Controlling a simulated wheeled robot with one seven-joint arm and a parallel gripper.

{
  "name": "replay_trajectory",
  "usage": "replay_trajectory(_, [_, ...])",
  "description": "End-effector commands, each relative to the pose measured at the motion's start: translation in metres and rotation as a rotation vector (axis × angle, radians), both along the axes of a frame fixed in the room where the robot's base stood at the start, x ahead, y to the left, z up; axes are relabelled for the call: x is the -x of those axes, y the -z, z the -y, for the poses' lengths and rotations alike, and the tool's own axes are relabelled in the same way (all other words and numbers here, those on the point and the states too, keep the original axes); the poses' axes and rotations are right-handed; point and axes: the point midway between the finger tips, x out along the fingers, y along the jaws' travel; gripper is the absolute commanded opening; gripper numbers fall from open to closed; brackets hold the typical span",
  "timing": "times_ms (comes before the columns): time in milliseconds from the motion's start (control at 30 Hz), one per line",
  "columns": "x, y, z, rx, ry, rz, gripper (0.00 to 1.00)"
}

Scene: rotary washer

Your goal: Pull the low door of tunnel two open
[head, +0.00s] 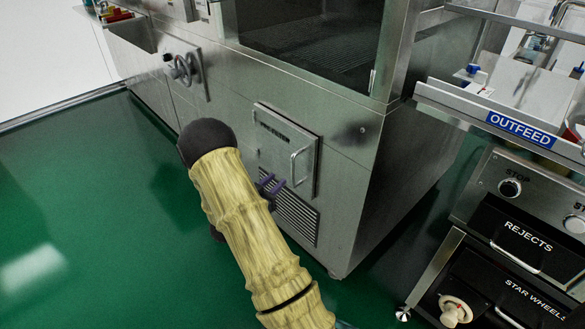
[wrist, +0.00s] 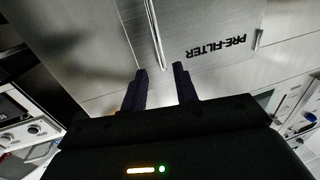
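The low door (head: 284,140) is a small steel panel on the machine's lower side, with a vertical bar handle (head: 293,168) near its right edge. It looks shut. In the wrist view the door (wrist: 205,25) shows upside down with the label PRE-FILTER; no tunnel number is readable. My gripper (head: 272,184) is at the door's lower part, just left of the handle in the head view. In the wrist view my gripper (wrist: 160,69) has its two dark fingers apart. The handle (wrist: 153,30) runs down towards the gap between the fingertips. I cannot tell whether they touch.
A louvred vent (head: 290,215) is below the door. A handwheel (head: 182,69) is further left on the machine. The outfeed shelf (head: 450,98) and a console with drawers (head: 520,240) stand at the right. Green floor (head: 80,200) is clear at the left.

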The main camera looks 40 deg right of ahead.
Motion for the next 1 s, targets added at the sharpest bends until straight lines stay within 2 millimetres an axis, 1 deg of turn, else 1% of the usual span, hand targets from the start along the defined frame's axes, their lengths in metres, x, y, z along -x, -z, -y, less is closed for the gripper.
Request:
replay_trajectory(33, [-0.001, 0.001, 0.01, 0.002, 0.004, 0.002, 0.29])
replay_trajectory(300, [-0.015, 0.002, 0.056, 0.0, 0.003, 0.002, 0.29])
replay_trajectory(400, [-0.019, 0.002, 0.072, 0.001, 0.002, 0.001, 0.29])
replay_trajectory(500, [-0.023, 0.001, 0.084, 0.001, 0.001, 0.001, 0.29])
replay_trajectory(633, [-0.026, 0.001, 0.093, 0.0, 0.001, 0.001, 0.29])
replay_trajectory(900, [-0.027, 0.0, 0.094, 0.0, -0.001, 0.0, 0.29])
replay_trajectory(933, [-0.027, 0.0, 0.094, 0.0, -0.001, 0.0, 0.28])
replay_trajectory(1000, [-0.027, 0.0, 0.094, 0.0, -0.001, 0.0, 0.14])
